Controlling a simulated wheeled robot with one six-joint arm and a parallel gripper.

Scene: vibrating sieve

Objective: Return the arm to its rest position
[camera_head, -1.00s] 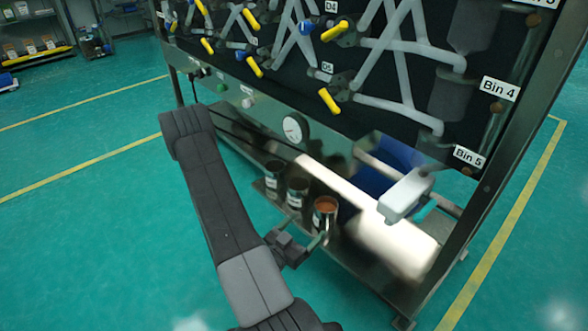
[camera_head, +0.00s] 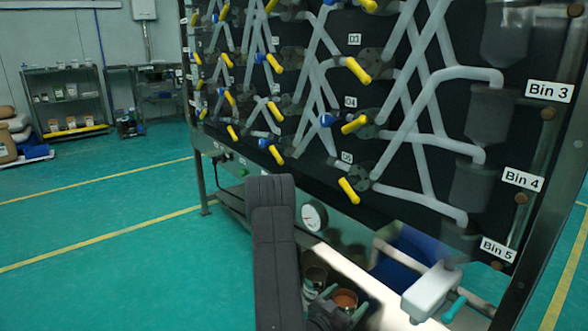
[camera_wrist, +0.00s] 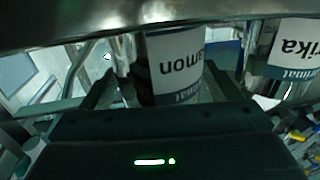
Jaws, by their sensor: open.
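My dark arm comes up through the lower middle of the head view. My gripper (camera_head: 346,302) is at its lower right end, with greenish fingers apart on either side of an open metal cup of reddish-brown powder (camera_head: 345,298). In the wrist view, a cup with an upside-down label ending in "amon" (camera_wrist: 178,65) stands in front of the gap between the open fingers. Whether the fingers touch it, I cannot tell. A second cup, its label ending in "ika" (camera_wrist: 293,50), is to the right.
Another metal cup (camera_head: 314,277) stands close by on the shelf, partly behind my arm. The sieve rack with yellow-handled valves (camera_head: 348,190) and a pressure gauge (camera_head: 314,217) rises behind. A grey-white box (camera_head: 431,291) juts out at right. Open green floor (camera_head: 110,270) lies left.

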